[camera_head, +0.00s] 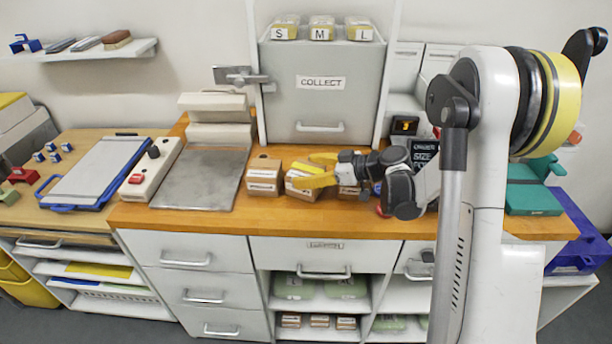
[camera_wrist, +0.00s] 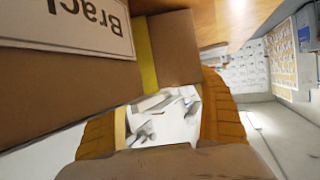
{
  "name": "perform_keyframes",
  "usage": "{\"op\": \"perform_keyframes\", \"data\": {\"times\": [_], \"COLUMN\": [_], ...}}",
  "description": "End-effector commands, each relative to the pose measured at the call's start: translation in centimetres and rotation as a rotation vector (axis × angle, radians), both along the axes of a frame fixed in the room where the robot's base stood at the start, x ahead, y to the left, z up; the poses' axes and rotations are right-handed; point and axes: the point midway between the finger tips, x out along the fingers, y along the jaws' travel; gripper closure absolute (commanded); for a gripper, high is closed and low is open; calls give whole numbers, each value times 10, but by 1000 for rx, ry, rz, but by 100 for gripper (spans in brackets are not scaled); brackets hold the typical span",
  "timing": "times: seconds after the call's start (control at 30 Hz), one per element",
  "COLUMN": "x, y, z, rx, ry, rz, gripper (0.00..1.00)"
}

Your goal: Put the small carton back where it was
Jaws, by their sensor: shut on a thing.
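My gripper (camera_head: 316,170) has yellow fingers and is shut on a small brown carton (camera_head: 301,184) with a white label, at the wooden counter. A similar carton (camera_head: 263,174) stands to the left on the counter. Another carton (camera_head: 347,190) is to the right, partly hidden by my gripper. Whether the held carton touches the counter, I cannot tell.
A grey COLLECT cabinet (camera_head: 320,100) stands behind. Several small cartons (camera_head: 319,321) sit on a low shelf below.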

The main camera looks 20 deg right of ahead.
Motion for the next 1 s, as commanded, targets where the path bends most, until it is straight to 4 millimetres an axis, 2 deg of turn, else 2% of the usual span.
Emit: {"op": "perform_keyframes", "data": {"times": [0.33, 0.37, 0.4, 0.43, 0.77, 1.0], "x": [0, 0, 0, 0, -1, -30], "y": [0, 0, 0, 0, -2, -37], "z": [-4, -5, -4, -4, 3, 22], "rx": [1, 0, 0, 0, 0, 0], "ry": [-1, 0, 0, 0, 0, 0], "rz": [0, 0, 0, 0, -1, -4], "gripper": [60, 19, 7, 0, 0, 0]}}
